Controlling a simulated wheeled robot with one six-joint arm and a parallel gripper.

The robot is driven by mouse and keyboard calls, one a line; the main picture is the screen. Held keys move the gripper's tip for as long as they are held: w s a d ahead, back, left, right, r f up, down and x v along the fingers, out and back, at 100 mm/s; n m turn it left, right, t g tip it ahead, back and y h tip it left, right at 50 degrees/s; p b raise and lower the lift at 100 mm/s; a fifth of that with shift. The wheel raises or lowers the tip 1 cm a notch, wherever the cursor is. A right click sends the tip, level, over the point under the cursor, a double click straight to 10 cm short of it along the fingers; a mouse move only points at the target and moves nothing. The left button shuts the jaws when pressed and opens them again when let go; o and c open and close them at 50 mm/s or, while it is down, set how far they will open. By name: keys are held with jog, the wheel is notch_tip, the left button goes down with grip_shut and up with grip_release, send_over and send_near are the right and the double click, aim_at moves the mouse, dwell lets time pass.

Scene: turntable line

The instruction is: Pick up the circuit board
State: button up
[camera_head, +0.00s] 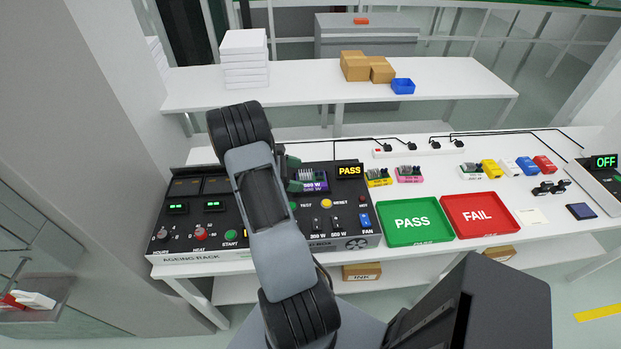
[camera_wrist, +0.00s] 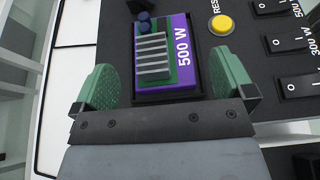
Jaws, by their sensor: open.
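A circuit board with a grey finned heat sink and a purple base marked "500 W" (camera_wrist: 183,52) sits in a dark slot of the black test panel. It also shows in the head view (camera_head: 318,181), partly hidden by my gripper. My gripper (camera_wrist: 166,86) is open, with one green finger to the left of the board and one to the right in the wrist view. A gap shows between each finger and the board. In the head view my gripper (camera_head: 294,174) is at the board's left, and my arm covers part of the panel.
The panel has a lit PASS display (camera_head: 349,171), a yellow reset button (camera_head: 327,203) and switches. Yellow (camera_head: 378,181) and pink (camera_head: 410,178) boards stand to its right. A green PASS tray (camera_head: 390,236) and red FAIL tray (camera_head: 485,230) lie on the bench.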

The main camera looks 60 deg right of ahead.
aim_at(311, 179)
jog(key=x, duration=0.2)
jog(key=shift+s+d+f, duration=0.1)
jog(key=shift+s+d, duration=0.1)
jog(key=shift+s, duration=0.05)
jog(key=c, duration=1.1)
